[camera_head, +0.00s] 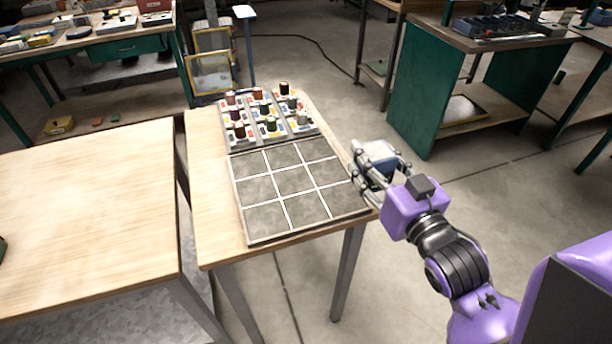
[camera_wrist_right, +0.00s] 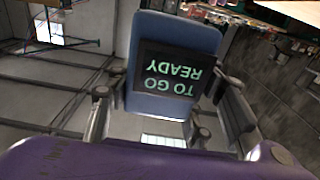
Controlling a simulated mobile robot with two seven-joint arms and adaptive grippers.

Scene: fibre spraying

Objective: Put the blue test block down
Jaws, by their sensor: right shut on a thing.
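The blue test block (camera_wrist_right: 168,70) is a flat blue slab with a dark panel reading "READY TO GO", upside down in the right wrist view. In the head view the block (camera_head: 379,167) is small and partly hidden by the fingers. My right gripper (camera_head: 374,163) is shut on it, with a finger on either side. It holds the block just right of the small wooden table's edge, beside a board (camera_head: 290,190) of grey squares divided by white lines. The squares look empty. My left gripper is not in view.
A tray (camera_head: 232,146) of several coloured spools stands behind the board on the same table. A bare wooden table (camera_head: 85,215) is at the left, across a narrow gap. Green workbenches (camera_head: 430,90) stand farther back. Open floor lies right of the small table.

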